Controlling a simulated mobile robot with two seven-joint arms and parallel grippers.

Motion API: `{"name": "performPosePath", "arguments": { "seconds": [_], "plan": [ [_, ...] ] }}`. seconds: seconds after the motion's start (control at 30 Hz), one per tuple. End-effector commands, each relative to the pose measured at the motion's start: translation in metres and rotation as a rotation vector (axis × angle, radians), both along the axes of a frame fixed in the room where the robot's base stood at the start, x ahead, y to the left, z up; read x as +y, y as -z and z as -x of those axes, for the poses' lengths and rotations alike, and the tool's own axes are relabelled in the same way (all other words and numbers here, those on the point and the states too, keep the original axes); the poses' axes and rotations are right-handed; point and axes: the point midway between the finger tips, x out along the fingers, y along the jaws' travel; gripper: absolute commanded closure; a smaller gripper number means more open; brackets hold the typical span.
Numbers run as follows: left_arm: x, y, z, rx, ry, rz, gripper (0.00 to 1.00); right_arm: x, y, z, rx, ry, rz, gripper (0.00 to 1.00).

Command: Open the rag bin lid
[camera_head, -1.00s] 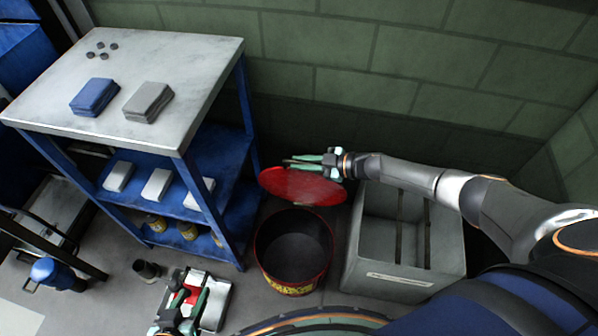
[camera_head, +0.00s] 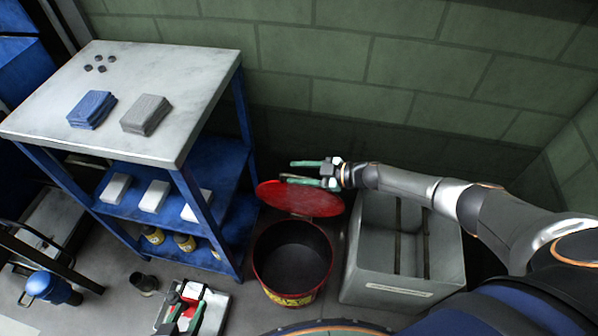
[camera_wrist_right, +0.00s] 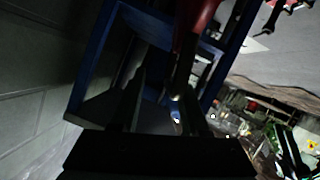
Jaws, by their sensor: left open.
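The rag bin (camera_head: 293,262) is a round red drum with a yellow label and a dark inside, standing on the floor. Its red lid (camera_head: 300,200) is raised off the mouth and stands tilted at the bin's back rim, so the bin is open on top. My right gripper (camera_head: 288,170) is at the lid's upper edge with its green fingers spread; the lower finger overlaps the edge, and I cannot tell whether it touches. Part of the red lid (camera_wrist_right: 195,25) shows in the right wrist view. My left gripper (camera_head: 186,303) is open, low at the bottom edge, left of the bin.
A blue shelf cart with a grey top (camera_head: 180,75) stands left of the bin, holding cloth stacks, white boxes and yellow containers. A grey crate (camera_head: 400,285) stands close on the right. A green block wall (camera_head: 400,60) is behind. A grey-and-red item (camera_head: 213,312) is beside my left gripper.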

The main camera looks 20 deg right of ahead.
Motion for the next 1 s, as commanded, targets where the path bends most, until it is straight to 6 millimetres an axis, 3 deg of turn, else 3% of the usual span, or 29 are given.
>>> {"name": "performPosePath", "arguments": {
  "seconds": [0.17,0.6,1.0],
  "plan": [
    [0.000,-0.009,0.000,0.000,0.000,0.000,0.50,-0.015,-0.009,0.012,0.002,0.003,0.001,0.55],
    [-0.003,-0.019,0.001,0.013,0.005,0.001,0.50,-0.076,-0.040,0.067,0.002,0.001,0.002,0.55],
    [-0.005,-0.023,-0.004,0.000,0.007,0.006,0.50,-0.087,-0.045,0.078,0.000,0.001,0.000,0.55]
  ]
}}
